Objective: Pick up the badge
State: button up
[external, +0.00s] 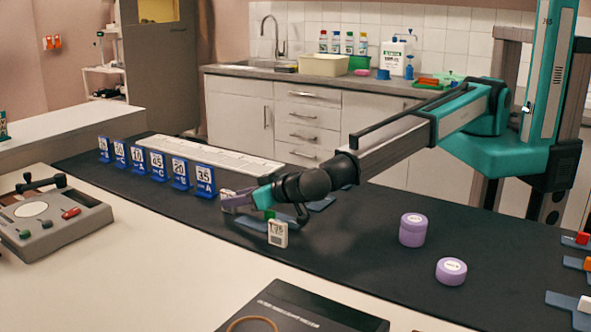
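A small white badge-like tag (278,234) with dark print on its face stands upright on the black mat, near the front edge of the mat. A green piece (270,214) shows just above it. My gripper (230,202) reaches in from the right, low over the mat, just behind and to the left of the white tag. Its fingers look apart from the tag. The gap between the fingers is too small and side-on to read, so I cannot tell whether it is open or shut. A blue flat piece (250,223) lies beside the tag.
Several blue numbered stands (157,164) line the mat's left, before a long white strip (215,155). Purple round containers (413,230) (451,271) stand right. A grey device (50,225) is far left, a dark box (300,312) in front.

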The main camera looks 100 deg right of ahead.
aim_at(229, 213)
jog(key=shift+p+x, duration=0.5)
jog(key=shift+x, duration=1.25)
jog(key=shift+c, duration=0.2)
grip_shut()
